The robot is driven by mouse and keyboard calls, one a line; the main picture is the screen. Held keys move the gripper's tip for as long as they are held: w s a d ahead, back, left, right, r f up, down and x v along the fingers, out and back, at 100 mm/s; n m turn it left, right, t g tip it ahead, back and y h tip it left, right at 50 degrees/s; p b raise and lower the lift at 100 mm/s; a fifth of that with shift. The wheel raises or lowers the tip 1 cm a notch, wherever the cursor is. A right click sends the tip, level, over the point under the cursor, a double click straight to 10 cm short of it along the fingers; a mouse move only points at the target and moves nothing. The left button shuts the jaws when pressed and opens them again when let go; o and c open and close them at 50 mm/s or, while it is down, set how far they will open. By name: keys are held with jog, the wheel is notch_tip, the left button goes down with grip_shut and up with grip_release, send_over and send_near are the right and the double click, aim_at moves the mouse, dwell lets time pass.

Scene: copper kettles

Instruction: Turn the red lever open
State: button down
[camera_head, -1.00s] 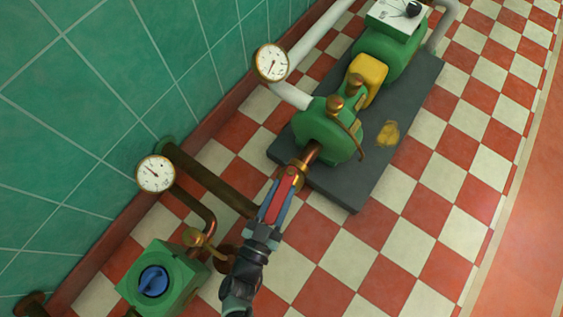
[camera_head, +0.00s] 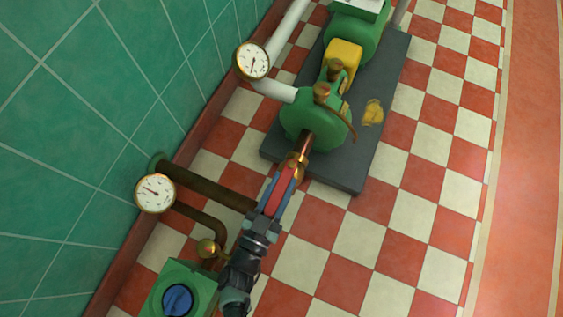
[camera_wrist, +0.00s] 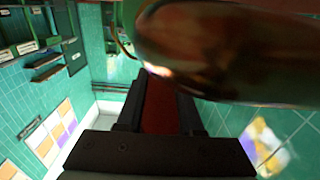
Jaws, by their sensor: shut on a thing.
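The red lever (camera_head: 279,194) sits at a brass valve (camera_head: 298,162) on the copper pipe in front of the green pump. In the head view it points down and left from the valve, roughly in line with the pipe. My gripper (camera_head: 281,187) is shut on it, with one finger along each side. In the wrist view the red lever (camera_wrist: 160,106) runs between my two dark fingers, and a large copper pipe (camera_wrist: 225,45) passes close across the top. The fingers hide part of the lever.
The green pump (camera_head: 312,117) stands on a dark base (camera_head: 345,175). Two gauges, one near the pump (camera_head: 252,61) and one lower left (camera_head: 155,193), stand by the tiled wall. A green box with a blue knob (camera_head: 177,300) is left of my arm. Checkered floor at right is clear.

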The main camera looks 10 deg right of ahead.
aim_at(281, 186)
jog(key=shift+f, duration=0.15)
jog(key=c, duration=0.6)
grip_release()
jog(key=shift+o, duration=0.2)
notch_tip(281, 186, up, 10)
jog(key=p, duration=0.7)
jog(key=shift+p, duration=0.4)
